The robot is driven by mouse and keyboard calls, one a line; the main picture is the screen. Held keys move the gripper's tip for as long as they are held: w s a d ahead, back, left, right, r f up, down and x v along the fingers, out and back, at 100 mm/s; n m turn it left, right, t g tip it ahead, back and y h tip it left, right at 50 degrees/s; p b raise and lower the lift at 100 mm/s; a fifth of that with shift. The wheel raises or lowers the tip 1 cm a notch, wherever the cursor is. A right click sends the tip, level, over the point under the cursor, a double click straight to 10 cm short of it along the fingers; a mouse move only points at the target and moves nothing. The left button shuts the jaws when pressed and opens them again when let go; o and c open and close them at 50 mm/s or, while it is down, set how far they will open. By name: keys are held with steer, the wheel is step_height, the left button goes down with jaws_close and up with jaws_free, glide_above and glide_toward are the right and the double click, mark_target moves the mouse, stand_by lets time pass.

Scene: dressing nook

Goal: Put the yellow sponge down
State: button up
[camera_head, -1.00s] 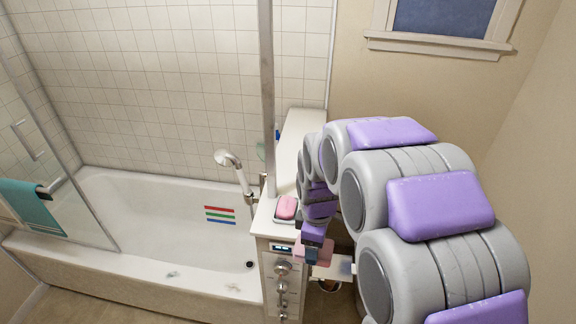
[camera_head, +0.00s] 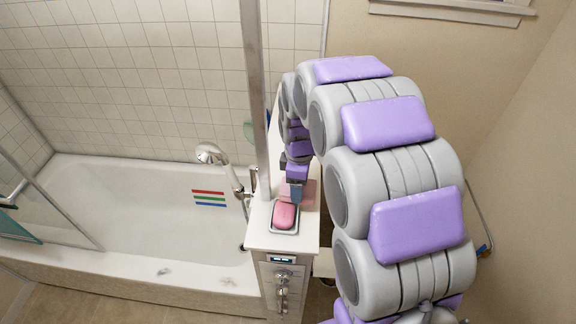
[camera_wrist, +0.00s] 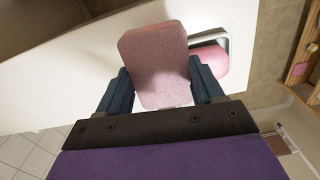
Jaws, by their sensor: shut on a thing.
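My gripper (camera_head: 297,192) is shut on a pink sponge (camera_wrist: 155,55); no yellow sponge shows in either view. In the wrist view, my gripper's two dark blue fingers (camera_wrist: 162,88) hold the sponge between them. In the head view, the sponge (camera_head: 311,190) appears as a flat pink block over the white ledge (camera_head: 263,238), just behind the soap dish. I cannot tell whether it touches the ledge. In the wrist view, the white ledge surface (camera_wrist: 60,80) lies beneath and around it.
A pink soap bar (camera_head: 284,215) lies in a dish (camera_head: 272,229) at the ledge's near end, close to my gripper. A metal post (camera_head: 254,90) stands left of my arm. The bathtub (camera_head: 120,210), with a hand shower (camera_head: 212,154), is to the left.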

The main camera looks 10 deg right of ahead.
steer(key=w, duration=0.7)
steer(key=w+f, duration=0.1)
steer(key=w, duration=0.3)
steer(key=shift+a, duration=0.15)
steer(key=shift+s+d+f+p, duration=0.1)
steer(key=shift+d+f+p, duration=0.05)
steer(key=shift+f, duration=0.8)
steer(key=shift+d+f+p, duration=0.1)
steer(key=shift+f+p, duration=0.05)
steer(key=shift+f, duration=0.75)
steer(key=shift+a, duration=0.1)
steer(key=o, duration=1.2)
steer(key=shift+o, duration=0.2)
step_height(320, 180, up, 12)
steer(key=s+r+m, duration=0.2)
steer(key=s+m, duration=0.1)
steer(key=s, duration=0.6)
steer(key=s+r+m, duration=0.3)
steer(key=s, duration=0.5)
steer(key=s+f+m+g, duration=0.1)
steer(key=s+f+m, duration=0.1)
steer(key=s, duration=1)
steer(key=s+f+m, duration=0.2)
steer(key=s+m, duration=0.3)
steer(key=s, duration=0.8)
steer(key=shift+f+g, duration=0.15)
steer(key=shift+g, duration=0.25)
